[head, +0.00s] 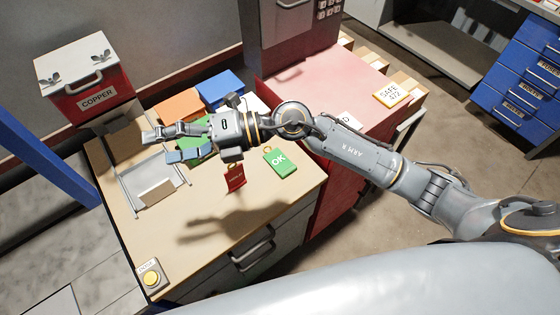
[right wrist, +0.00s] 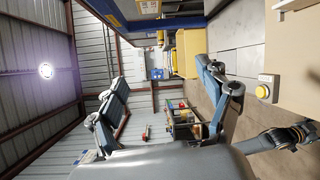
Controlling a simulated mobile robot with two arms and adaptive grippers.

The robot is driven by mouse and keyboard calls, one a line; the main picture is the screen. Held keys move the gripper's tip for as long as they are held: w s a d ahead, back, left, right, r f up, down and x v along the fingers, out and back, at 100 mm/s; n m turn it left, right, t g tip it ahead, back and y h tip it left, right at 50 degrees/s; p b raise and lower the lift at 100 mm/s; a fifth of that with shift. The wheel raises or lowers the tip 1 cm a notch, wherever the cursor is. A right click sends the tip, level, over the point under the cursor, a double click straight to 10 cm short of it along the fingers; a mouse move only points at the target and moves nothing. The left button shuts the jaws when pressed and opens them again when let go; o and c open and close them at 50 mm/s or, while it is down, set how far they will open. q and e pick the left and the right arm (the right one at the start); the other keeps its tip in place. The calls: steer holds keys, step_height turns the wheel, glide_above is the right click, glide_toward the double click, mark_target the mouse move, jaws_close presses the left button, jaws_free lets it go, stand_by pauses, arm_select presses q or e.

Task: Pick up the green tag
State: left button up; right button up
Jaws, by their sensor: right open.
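The green tag (head: 281,162) is a flat card marked OK with a small yellow loop at its top. It lies on the tan workbench (head: 285,194), right of a red tag (head: 235,178). My right gripper (head: 160,146) is open and empty above the bench, well left of the green tag and pointing left. My right forearm passes just behind the tag in the head view. The right wrist view shows the two spread fingers (right wrist: 165,100) with nothing between them, and no green tag.
An orange bin (head: 180,104) and a blue bin (head: 220,88) stand at the back. A green item is partly hidden behind my right gripper. A metal tray (head: 145,207) lies at left, near the COPPER box (head: 90,97). A yellow button (head: 151,279) sits front left. The front middle is clear.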

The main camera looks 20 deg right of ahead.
step_height(320, 180, down, 5)
steer(key=d+n+g+h, duration=0.2)
steer(key=h, duration=0.2)
steer(key=t+h, duration=0.2)
steer(key=h, duration=1.1)
glide_toward(277, 159)
steer(key=shift+w+d+f+p, duration=0.1)
steer(key=shift+w+f+p, duration=0.4)
steer(key=shift+p, duration=0.5)
steer(key=shift+f, duration=0.6)
steer(key=shift+f+p, duration=0.3)
steer(key=shift+p, duration=0.1)
step_height(277, 159, down, 4)
steer(key=shift+r+p, duration=0.15)
steer(key=shift+p, duration=0.55)
steer(key=shift+w+f, duration=0.15)
steer(key=shift+f, duration=0.3)
arm_select(q)
steer(key=r, duration=0.4)
steer(key=shift+w+r, duration=0.15)
steer(key=shift+w, duration=0.1)
